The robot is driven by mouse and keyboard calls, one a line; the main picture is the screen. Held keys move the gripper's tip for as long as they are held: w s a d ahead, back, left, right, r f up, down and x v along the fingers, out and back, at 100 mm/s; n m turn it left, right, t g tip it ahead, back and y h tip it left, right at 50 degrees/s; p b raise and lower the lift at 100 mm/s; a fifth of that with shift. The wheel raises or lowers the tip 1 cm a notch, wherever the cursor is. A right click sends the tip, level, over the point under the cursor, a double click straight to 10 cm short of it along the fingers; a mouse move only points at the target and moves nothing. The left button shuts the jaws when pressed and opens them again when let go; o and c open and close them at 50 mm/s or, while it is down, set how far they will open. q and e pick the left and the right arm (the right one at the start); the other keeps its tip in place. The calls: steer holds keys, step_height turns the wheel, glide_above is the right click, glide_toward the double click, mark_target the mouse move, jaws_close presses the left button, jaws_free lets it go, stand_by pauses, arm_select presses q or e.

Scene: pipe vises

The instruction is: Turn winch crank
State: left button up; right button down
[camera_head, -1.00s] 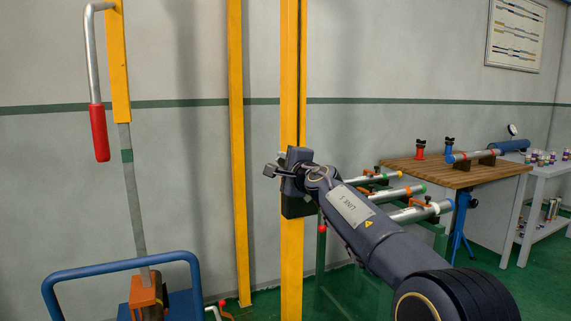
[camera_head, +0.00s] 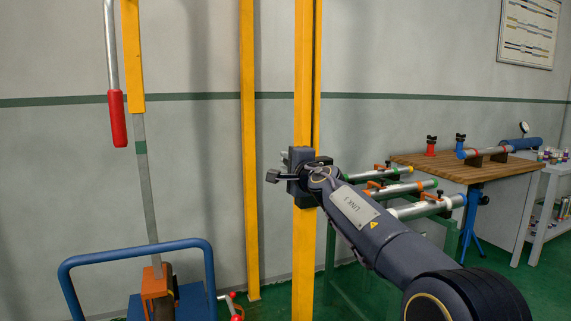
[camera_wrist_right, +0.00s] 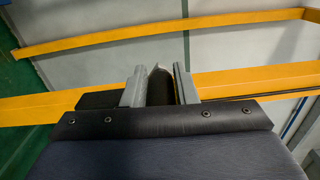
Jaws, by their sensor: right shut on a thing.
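My right gripper (camera_head: 290,168) is at the middle yellow post, seen from behind and partly hidden by my own arm. In the right wrist view its two grey fingers (camera_wrist_right: 160,76) are closed around a dark, rounded piece (camera_wrist_right: 160,88), which looks like the crank's grip. A dark box (camera_head: 303,198), seemingly the winch, sits on the post right behind the gripper. The crank's arm cannot be told apart clearly. My left gripper is out of view.
A red-handled steel bar (camera_head: 117,117) hangs on the left beside another yellow upright. A blue tubular frame (camera_head: 130,255) stands below it. Pipes on a green stand (camera_head: 405,188) and a wooden bench (camera_head: 455,172) are to the right. The grey wall is close behind.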

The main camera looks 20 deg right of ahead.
steer(key=c, duration=1.5)
jaws_free()
steer(key=shift+d+f+h, duration=0.3)
steer(key=shift+d+f, duration=0.3)
steer(key=o, duration=0.4)
steer(key=shift+d, duration=0.25)
steer(key=shift+a+r, duration=0.15)
steer(key=shift+s+r, duration=0.1)
steer(key=shift+s, duration=0.15)
steer(key=s, duration=0.7)
steer(key=shift+s, duration=0.1)
